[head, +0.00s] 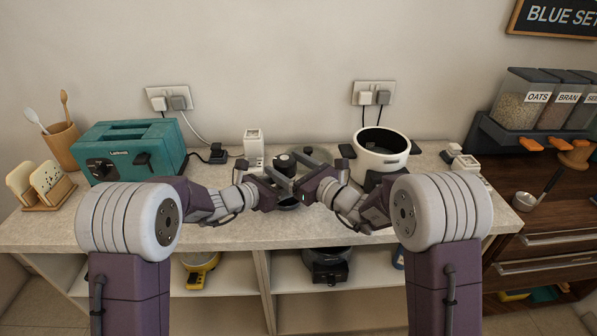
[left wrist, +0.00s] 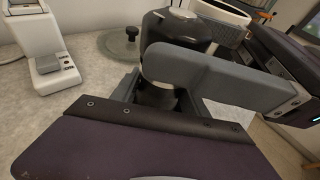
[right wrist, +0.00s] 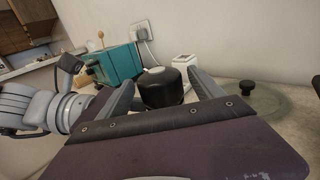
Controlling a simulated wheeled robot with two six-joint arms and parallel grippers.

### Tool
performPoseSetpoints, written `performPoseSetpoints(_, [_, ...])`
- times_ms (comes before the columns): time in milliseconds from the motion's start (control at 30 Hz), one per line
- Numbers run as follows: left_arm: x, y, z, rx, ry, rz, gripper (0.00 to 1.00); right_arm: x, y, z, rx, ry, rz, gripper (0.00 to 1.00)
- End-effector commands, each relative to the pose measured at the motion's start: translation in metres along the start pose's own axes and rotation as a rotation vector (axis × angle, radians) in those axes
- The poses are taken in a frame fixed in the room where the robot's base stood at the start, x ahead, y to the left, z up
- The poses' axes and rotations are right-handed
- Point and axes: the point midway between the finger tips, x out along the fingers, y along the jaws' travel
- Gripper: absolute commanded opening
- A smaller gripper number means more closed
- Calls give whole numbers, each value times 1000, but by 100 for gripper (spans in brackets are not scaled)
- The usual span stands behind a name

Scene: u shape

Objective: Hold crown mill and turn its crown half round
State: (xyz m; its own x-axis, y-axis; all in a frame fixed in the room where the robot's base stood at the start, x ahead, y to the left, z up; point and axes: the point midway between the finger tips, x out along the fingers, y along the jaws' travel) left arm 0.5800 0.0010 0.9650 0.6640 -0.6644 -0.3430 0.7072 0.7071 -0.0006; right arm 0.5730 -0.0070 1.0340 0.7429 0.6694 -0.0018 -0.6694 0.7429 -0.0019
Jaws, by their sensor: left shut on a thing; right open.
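The crown mill (head: 286,162) is dark, with a wide rounded crown and a small pale knob on top, and stands upright on the counter. My left gripper (head: 276,183) is shut on its body below the crown; in the left wrist view the crown (left wrist: 178,30) rises above the fingers. My right gripper (head: 305,172) is open at the mill from the right. In the right wrist view the crown (right wrist: 160,87) sits between its two spread fingers; I cannot tell whether they touch it. The mill's lower body is mostly hidden by the grippers.
A glass lid (right wrist: 258,98) with a dark knob lies close behind the mill. A white device (head: 253,145) stands behind left, a teal toaster (head: 130,147) farther left. A white pot (head: 383,148) stands to the right. Counter (head: 225,237) in front is clear.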

Motion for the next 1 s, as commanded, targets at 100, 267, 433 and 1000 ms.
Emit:
performPoseSetpoints(100, [0, 0, 0, 0, -1, 0, 0, -32, -2, 0, 1, 1, -6, 76])
performPoseSetpoints(267, [0, 0, 0, 0, -1, 0, 0, -65, -2, 0, 0, 0, -4, 76])
performPoseSetpoints(433, [0, 0, 1, 0, -1, 0, 0, -79, 0, 0, 0, 0, -2, 76])
performPoseSetpoints(1000, [0, 0, 1, 0, -2, 0, 0, -62, 27, 59, 83, -117, 365, 76])
